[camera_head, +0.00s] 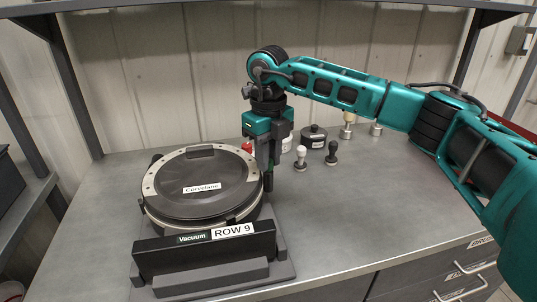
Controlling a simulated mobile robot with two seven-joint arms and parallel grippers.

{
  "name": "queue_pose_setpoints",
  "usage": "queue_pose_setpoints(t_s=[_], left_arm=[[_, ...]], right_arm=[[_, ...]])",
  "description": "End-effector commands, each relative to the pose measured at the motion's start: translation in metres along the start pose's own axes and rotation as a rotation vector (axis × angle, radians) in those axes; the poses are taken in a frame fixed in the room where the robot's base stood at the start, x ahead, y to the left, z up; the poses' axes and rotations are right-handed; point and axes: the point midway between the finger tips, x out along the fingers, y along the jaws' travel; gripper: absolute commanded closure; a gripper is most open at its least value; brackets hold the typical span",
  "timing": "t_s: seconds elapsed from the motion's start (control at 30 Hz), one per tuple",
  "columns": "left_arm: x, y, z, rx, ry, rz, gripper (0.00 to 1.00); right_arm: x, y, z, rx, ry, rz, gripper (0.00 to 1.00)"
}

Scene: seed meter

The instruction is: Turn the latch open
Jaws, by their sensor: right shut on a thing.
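The seed meter (203,184) is a round black housing with a pale rim and a label reading "Corystane", on a grey stand at the left. My right gripper (267,178) points down at the right edge of the housing. It is shut on the latch there, which is mostly hidden behind the fingers. A small red part (247,147) shows just left of the gripper, by the rim; I cannot tell if it belongs to the latch. My left gripper is out of view.
The stand's front plate (204,250) reads "Vacuum ROW 9". Behind and right of my gripper stand a white-topped knob (300,157), a black knob (332,152), a black round container (314,136) and metal pieces (347,128). The bench (350,215) is clear at the front right.

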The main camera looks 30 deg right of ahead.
Motion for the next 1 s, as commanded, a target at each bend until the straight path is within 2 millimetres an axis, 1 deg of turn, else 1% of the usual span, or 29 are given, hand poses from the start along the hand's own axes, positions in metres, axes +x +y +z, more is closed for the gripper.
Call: queue_pose_setpoints(t_s=[0.5,0.53,0.6,0.8,1.0], left_arm=[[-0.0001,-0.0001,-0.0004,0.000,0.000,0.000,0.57],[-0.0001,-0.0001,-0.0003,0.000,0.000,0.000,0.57],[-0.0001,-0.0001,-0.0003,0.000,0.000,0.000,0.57],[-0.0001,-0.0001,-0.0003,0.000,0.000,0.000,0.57],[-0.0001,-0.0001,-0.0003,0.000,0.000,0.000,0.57]], right_arm=[[-0.0010,0.0000,0.0009,0.019,-0.005,0.001,1.00],[-0.0010,-0.0001,0.0009,0.019,-0.005,0.001,0.74],[-0.0009,-0.0001,0.0008,0.019,-0.004,0.001,0.68],[-0.0005,-0.0001,0.0004,0.018,-0.002,0.000,0.50],[-0.0005,-0.0001,0.0003,0.017,-0.001,0.000,0.50]])
